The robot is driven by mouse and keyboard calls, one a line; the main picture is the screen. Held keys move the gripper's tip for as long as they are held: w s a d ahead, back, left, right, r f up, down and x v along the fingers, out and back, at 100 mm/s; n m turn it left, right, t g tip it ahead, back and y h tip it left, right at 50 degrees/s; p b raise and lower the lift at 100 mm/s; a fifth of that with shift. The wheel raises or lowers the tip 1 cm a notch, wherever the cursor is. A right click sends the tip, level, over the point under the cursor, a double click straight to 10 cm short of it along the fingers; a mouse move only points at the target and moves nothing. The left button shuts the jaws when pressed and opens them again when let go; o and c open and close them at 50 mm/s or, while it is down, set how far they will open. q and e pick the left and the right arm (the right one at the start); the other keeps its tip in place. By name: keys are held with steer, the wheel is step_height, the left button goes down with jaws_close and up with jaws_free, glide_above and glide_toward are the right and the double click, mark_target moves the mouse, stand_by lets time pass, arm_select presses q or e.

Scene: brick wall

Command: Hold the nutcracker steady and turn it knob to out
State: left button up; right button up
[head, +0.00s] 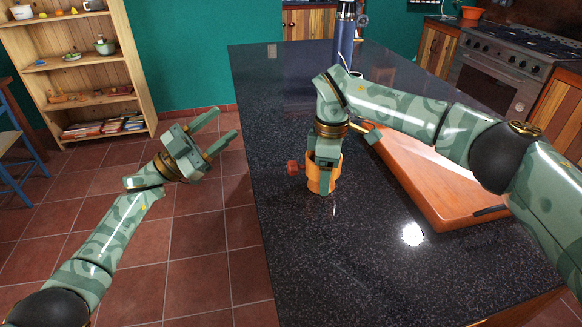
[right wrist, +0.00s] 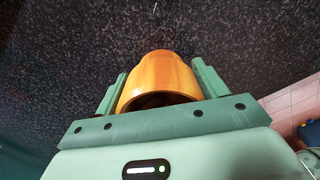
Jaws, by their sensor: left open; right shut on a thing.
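The nutcracker (head: 321,184) is an orange, cup-like wooden body standing on the dark countertop. Its red knob (head: 293,167) sticks out to the left in the head view. My right gripper (head: 325,160) comes down from above and is shut on the nutcracker's body. In the right wrist view the orange body (right wrist: 160,72) sits between the two fingers, with its dark hollow facing the camera; the knob does not show there. My left gripper (head: 226,123) is open and empty, left of the counter above the floor, well apart from the knob.
A wooden board (head: 440,200) lies on the counter (head: 300,240) right of the nutcracker, with a dark handle at its front. A blue bottle (head: 345,35) stands at the back. The counter's left edge runs between my left gripper and the knob. The counter front is clear.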

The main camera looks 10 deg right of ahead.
arm_select(q)
steer(key=w+a+r+n+t+y, duration=0.2)
steer(key=w+a+n+t+y, duration=0.75)
steer(key=n+t+y, duration=0.4)
steer(key=m+g+h, duration=1)
steer(key=m+g, duration=0.2)
steer(key=g, duration=0.9)
glide_toward(293, 168)
steer(key=shift+y, duration=0.25)
steer(key=d, duration=0.2)
steer(key=w+d, duration=0.1)
steer(key=d, duration=0.5)
steer(key=shift+w+d+f, duration=0.1)
steer(key=shift+w+f, duration=0.05)
steer(key=shift+w, duration=0.1)
